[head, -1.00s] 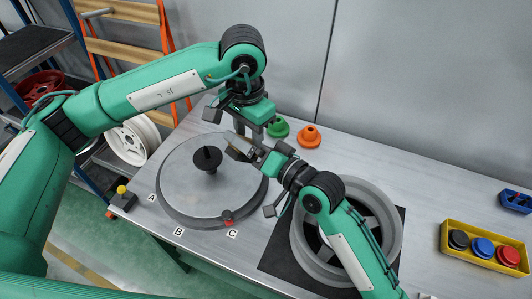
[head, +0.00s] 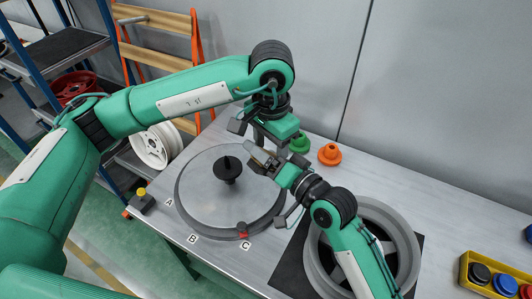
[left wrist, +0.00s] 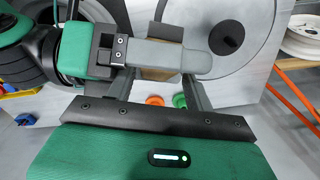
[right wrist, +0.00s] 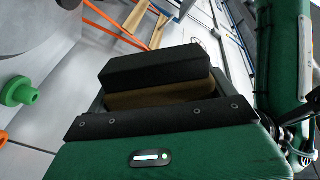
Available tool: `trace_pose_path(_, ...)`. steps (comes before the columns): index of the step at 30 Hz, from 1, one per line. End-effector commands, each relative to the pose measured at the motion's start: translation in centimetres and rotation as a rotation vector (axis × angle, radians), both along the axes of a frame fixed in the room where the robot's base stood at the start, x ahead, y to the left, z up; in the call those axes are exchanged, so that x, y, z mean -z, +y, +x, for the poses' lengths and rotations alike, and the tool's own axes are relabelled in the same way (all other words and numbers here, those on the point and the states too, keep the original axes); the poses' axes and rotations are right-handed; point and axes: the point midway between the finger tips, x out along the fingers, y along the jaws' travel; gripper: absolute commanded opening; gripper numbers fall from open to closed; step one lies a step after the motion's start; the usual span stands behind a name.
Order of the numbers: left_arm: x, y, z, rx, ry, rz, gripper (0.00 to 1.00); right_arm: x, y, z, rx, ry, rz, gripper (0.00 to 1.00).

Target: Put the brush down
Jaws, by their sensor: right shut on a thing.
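The brush (head: 262,155) is a brown block held above the right edge of the grey round plate (head: 205,207). My right gripper (head: 268,163) is shut on it. The brown block shows in the right wrist view (right wrist: 160,98) behind a dark block, and in the left wrist view (left wrist: 155,74), partly hidden by a grey finger of the right gripper. My left gripper (head: 262,143) is right beside it, fingers pointing down. Its fingers are spread, with a clear gap in the left wrist view. I cannot tell whether they touch the brush.
A black hub (head: 228,170) stands on the plate, with a red marker (head: 243,229) at its rim. Green (head: 299,143) and orange (head: 329,154) spindles stand behind. A wheel (head: 408,240) lies on a black mat at right, beyond it a yellow tray (head: 465,270). The front left table strip is free.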

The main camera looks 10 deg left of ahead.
Motion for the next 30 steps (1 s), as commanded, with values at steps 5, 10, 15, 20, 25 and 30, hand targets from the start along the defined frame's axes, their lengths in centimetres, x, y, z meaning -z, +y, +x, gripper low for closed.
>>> trace_pose_path(5,0.1,-0.4,-0.3,0.011,0.005,-0.006,0.63,0.0,0.1,0.0,-0.002,0.001,0.000,0.63)
trace_pose_path(10,0.1,-0.4,-0.4,0.013,0.006,-0.007,0.63,0.0,0.2,0.0,-0.002,0.001,0.000,0.63)
trace_pose_path(15,-1.1,-0.5,-0.3,0.013,0.001,-0.009,0.63,0.1,0.2,0.0,-0.002,0.002,-0.001,0.63)
trace_pose_path(20,-4.1,-0.5,-0.3,0.013,0.000,-0.011,0.63,0.2,0.2,0.0,-0.003,0.004,-0.003,0.63)
trace_pose_path(25,-7.8,-0.4,-0.2,0.010,-0.001,-0.008,0.63,0.2,0.2,0.0,-0.002,0.005,-0.003,0.63)
trace_pose_path(30,-10.6,-0.3,-0.1,0.007,-0.001,-0.006,0.63,0.1,0.1,0.0,-0.002,0.002,-0.002,0.63)
